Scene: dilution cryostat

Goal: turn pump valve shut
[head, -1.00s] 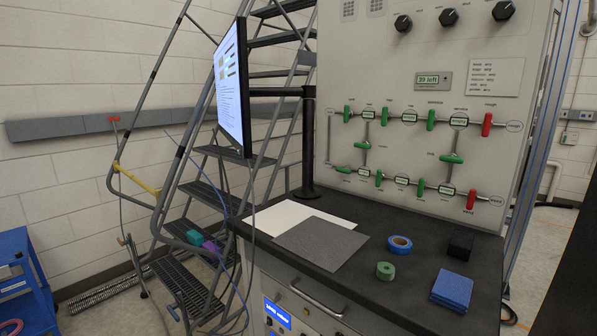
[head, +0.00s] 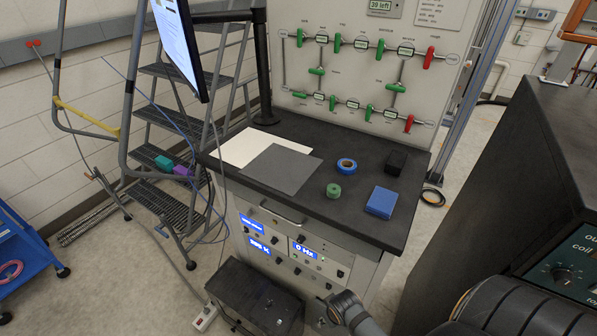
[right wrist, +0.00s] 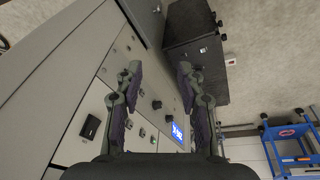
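A pale wall panel (head: 345,80) in the head view carries two rows of valves on pipe lines. Most handles are green, such as the upper-left one (head: 299,38). Two are red, one at the upper right (head: 429,58) and one at the lower right (head: 408,123). The labels are too small to read, so I cannot tell which is the pump valve. My right gripper (right wrist: 158,72) is open and empty in the right wrist view, in front of the cabinet front with its knobs, away from the valves. My left gripper is not in view.
The black bench top (head: 330,215) holds sheets, blue tape (head: 346,165), green tape (head: 334,190) and a blue block (head: 381,202). A black box (head: 255,298) stands on the floor. A dark cabinet (head: 505,190) stands at right, a stepladder (head: 175,130) at left.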

